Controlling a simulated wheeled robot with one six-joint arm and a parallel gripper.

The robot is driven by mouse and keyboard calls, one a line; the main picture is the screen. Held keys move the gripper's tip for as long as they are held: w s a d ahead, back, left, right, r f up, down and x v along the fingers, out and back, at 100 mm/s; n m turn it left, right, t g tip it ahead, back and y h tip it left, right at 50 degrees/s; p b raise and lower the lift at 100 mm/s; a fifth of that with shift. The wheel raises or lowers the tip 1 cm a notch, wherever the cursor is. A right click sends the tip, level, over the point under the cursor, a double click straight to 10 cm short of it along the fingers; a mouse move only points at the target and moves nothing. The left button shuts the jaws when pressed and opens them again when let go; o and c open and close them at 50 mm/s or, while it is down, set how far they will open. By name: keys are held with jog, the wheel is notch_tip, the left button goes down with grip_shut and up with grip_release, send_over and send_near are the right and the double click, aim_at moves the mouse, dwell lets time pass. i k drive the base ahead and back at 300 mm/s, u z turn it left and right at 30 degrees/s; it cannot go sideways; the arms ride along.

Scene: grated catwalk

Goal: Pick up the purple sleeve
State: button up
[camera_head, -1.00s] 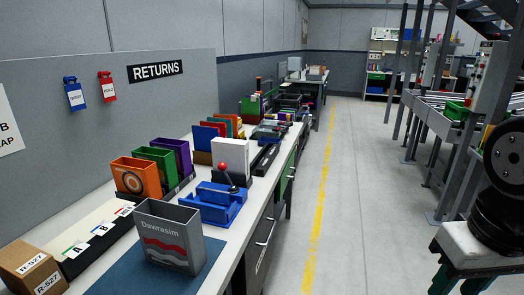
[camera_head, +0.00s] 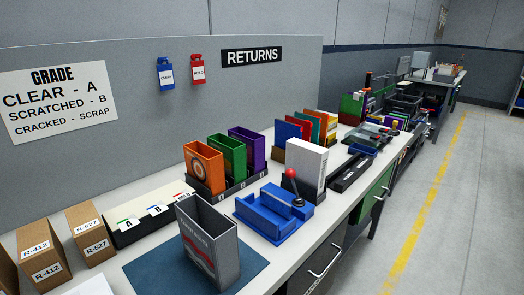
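The purple sleeve (camera_head: 249,148) stands upright on the workbench (camera_head: 325,223). It is the rightmost of three sleeves in a black rack (camera_head: 229,189), beside a green sleeve (camera_head: 226,155) and an orange sleeve (camera_head: 204,166). The green sleeve hides part of its left side. My gripper is not in view.
A grey sleeve (camera_head: 212,245) stands on a blue mat (camera_head: 155,272) at the front. A blue fixture with a red-knobbed lever (camera_head: 271,212) and a white box (camera_head: 307,163) stand right of the rack. Boxes (camera_head: 90,233) are at left. The floor aisle (camera_head: 440,215) is clear.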

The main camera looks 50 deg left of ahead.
aim_at(254, 142)
jog(key=i, duration=2.65)
jog(key=u, duration=3.2)
